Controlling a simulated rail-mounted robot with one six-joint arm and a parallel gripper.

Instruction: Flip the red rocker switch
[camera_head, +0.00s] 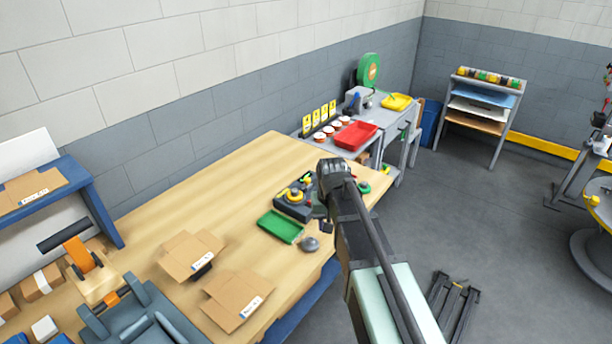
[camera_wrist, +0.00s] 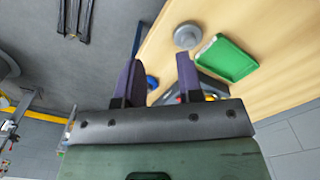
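A dark device box (camera_head: 292,207) with yellow parts stands on the wooden table, left of my arm. I cannot make out a red rocker switch on it in the head view. In the wrist view, part of a dark box (camera_wrist: 212,84) shows behind the right finger, with a small red spot (camera_wrist: 180,98) low beside it; whether that is the switch I cannot tell. My gripper (camera_wrist: 158,62) is open, its two purple-grey fingers apart with nothing held between them. In the head view my arm's dark wrist hides the fingers and part of the table near the box.
A green tray (camera_head: 280,226) and a grey round object (camera_head: 310,243) lie near the box; the tray also shows in the wrist view (camera_wrist: 228,60). Cardboard boxes (camera_head: 232,298) lie toward the front left. A red tray (camera_head: 355,135) sits on the grey bench behind.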

